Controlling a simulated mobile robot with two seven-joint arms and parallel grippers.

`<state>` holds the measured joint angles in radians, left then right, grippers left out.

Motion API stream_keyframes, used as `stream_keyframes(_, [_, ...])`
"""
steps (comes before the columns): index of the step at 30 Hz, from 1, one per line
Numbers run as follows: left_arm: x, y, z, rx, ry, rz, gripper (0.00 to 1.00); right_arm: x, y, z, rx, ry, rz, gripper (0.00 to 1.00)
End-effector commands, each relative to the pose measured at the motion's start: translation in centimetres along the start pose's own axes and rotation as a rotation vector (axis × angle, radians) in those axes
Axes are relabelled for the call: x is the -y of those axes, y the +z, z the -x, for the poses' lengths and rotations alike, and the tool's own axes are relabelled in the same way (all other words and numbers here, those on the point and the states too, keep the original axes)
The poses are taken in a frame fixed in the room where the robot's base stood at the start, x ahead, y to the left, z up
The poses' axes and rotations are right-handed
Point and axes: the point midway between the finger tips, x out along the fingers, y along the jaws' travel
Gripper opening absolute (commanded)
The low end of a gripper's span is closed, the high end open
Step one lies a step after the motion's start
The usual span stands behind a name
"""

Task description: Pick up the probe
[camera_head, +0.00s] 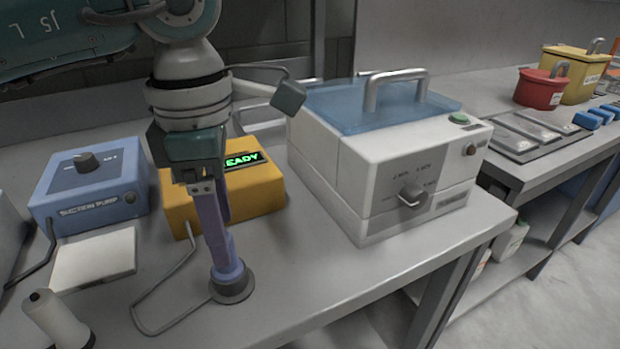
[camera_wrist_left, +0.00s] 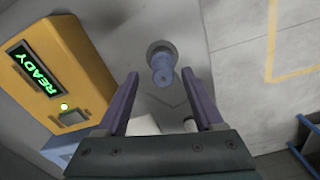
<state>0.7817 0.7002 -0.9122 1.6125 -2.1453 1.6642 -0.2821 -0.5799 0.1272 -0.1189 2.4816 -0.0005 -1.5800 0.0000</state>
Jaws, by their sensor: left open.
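The probe is a slim blue-violet piece (camera_head: 229,272) standing upright in a dark round base on the grey bench, in front of the yellow box. In the left wrist view the probe (camera_wrist_left: 162,66) is seen nearly end-on. My left gripper (camera_head: 222,240) points down over it, with its purple fingers apart. In the left wrist view the left gripper (camera_wrist_left: 160,75) shows its fingertips on either side of the probe's upper end, with gaps on both sides. In the head view the fingers hide part of the probe. My right gripper is not in view.
A yellow box with a green READY display (camera_head: 262,185) stands close behind the probe. A white unit with a blue lid (camera_head: 375,165) is to the right. The bench's front edge is near.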

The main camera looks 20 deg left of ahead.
Motion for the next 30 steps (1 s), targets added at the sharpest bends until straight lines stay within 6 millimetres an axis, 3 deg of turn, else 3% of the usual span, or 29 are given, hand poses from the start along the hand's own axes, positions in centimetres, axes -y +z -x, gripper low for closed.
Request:
stream_keyframes(6, [0.4, -0.3, -3.3, 0.0, -0.004, 0.0, 0.69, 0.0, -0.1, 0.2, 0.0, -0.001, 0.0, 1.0])
stream_keyframes(15, [0.3, -0.2, -3.7, 0.002, -0.001, -0.001, 0.68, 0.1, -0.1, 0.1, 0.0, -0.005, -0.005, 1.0])
stream_keyframes(30, [0.3, -0.2, -3.7, 0.002, -0.001, -0.001, 0.11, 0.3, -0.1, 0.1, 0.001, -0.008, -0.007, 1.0])
